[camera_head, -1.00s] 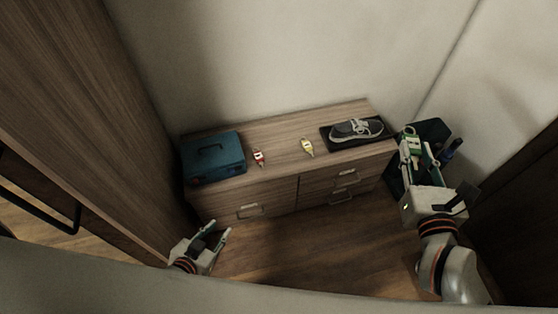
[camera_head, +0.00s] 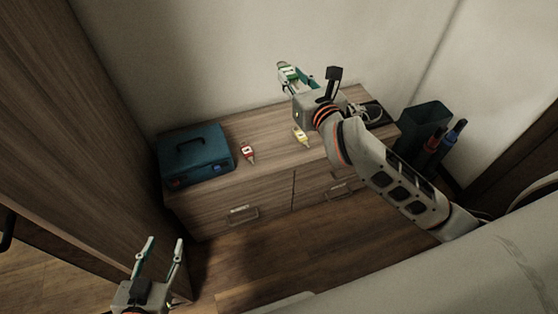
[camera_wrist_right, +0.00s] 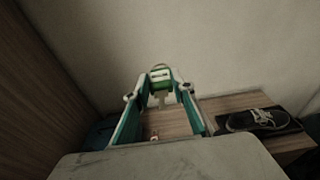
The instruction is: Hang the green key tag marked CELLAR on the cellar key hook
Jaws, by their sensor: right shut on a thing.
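The green key tag (camera_head: 289,72) is in my right gripper (camera_head: 291,76), above the back of the dresser and in front of the wall. In the right wrist view the green tag (camera_wrist_right: 161,82) sits between the fingertips of the right gripper (camera_wrist_right: 160,80), with its ring at the top and a key shape hanging below. The lettering is too small to read. My left gripper (camera_head: 164,246) is open and empty at the lower left, in front of the dresser. No hook can be made out on the wall in these views.
On the dresser top (camera_head: 270,125) are a teal toolbox (camera_head: 195,153), a red tag (camera_head: 247,152) and a yellow tag (camera_head: 301,137). A dark bin (camera_head: 422,122) with umbrellas stands right of the dresser.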

